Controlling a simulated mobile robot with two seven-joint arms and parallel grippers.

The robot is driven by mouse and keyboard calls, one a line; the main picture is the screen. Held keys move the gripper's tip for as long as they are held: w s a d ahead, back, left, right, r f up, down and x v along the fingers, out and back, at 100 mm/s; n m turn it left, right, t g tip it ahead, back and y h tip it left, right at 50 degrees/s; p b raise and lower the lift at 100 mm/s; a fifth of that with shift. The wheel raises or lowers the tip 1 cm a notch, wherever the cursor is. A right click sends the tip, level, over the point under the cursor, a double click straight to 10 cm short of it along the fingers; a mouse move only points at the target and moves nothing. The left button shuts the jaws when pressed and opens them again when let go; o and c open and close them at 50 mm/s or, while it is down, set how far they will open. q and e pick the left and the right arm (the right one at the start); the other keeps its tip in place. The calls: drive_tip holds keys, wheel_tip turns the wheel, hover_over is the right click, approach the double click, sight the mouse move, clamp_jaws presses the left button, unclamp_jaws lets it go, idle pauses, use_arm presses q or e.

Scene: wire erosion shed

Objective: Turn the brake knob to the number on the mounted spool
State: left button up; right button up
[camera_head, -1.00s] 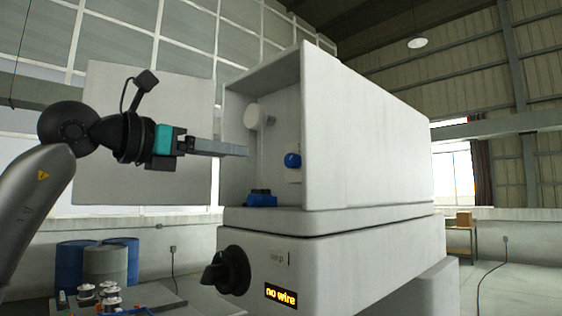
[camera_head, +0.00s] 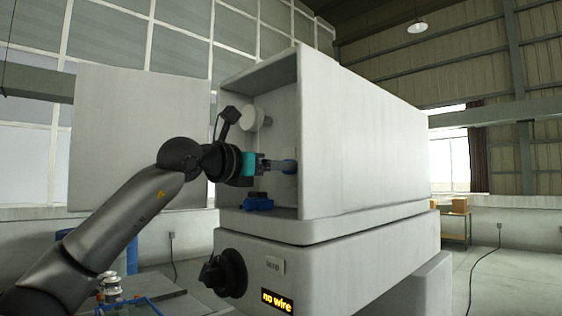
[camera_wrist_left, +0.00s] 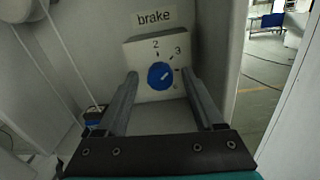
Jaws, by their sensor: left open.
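The blue brake knob (camera_wrist_left: 160,76) sits on a white plate under a "brake" label in the left wrist view, with 2 and 3 readable around it. A white line marks the knob; which number it points to is hard to tell. My left gripper (camera_wrist_left: 159,82) is open, its two fingers on either side of the knob, apart from it in that view. In the head view the left gripper (camera_head: 283,165) reaches inside the cabinet, and the knob is partly hidden. A white, round, spool-like part (camera_head: 252,118) is on the cabinet's inner wall; no number shows. My right gripper is not in view.
The cabinet (camera_head: 370,150) has an open front, with its side panel close right of my gripper. A blue part (camera_head: 258,203) is on its floor below. A black knob (camera_head: 222,274) and a "no wire" display (camera_head: 277,301) are lower. Spools (camera_head: 110,289) stand lower left.

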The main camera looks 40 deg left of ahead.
use_arm(q)
drive_tip(key=shift+c, duration=0.2)
clamp_jaws()
idle(0.4)
